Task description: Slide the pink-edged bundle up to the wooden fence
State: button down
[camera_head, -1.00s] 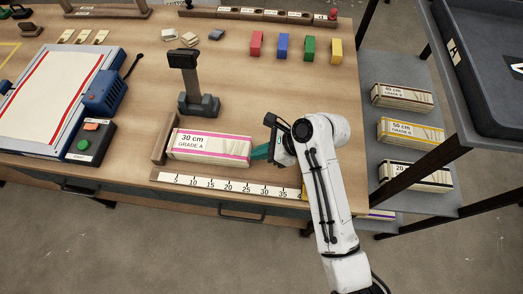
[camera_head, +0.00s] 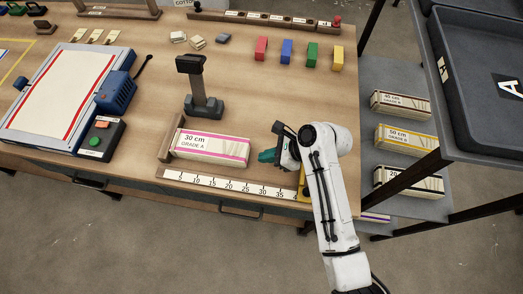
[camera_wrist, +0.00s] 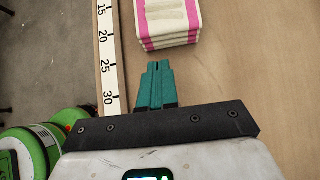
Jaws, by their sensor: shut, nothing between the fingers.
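The pink-edged bundle (camera_head: 211,148), white with a "30 cm GRADE A" label, lies on the table behind the ruler. Its left end appears to be against the short wooden fence (camera_head: 166,143). My gripper (camera_head: 263,157) is low over the table to the right of the bundle, with a small gap between its teal fingers and the bundle's right end. In the wrist view the fingers (camera_wrist: 157,72) are together and empty, pointing at the bundle's near end (camera_wrist: 168,24). The fence is outside the wrist view.
A white ruler (camera_head: 230,187) runs along the table's front edge. A dark post on a stand (camera_head: 203,105) rises behind the bundle. Coloured blocks (camera_head: 286,50) stand farther back. A shelf with other bundles (camera_head: 404,142) is to the right.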

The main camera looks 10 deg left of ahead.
jog(key=b+v, duration=0.1)
jog(key=v, duration=0.9)
jog(key=shift+d, duration=0.55)
jog(key=s+d+r+n+t+h, duration=0.1)
jog(key=s+d+n+t+h, duration=0.1)
jog(key=s+d+n+h, duration=0.6)
jog(key=s+d+r+n+t+h, duration=0.1)
jog(key=s+d+n+t, duration=0.2)
jog(key=s+d+n, duration=0.65)
jog(key=s+d+f+g+b, duration=0.2)
jog(key=s+d+f+g, duration=0.2)
jog(key=s+f, duration=0.3)
jog(key=shift+d+f+b, duration=0.3)
jog(key=shift+d+f, duration=0.3)
jog(key=shift+f, duration=0.1)
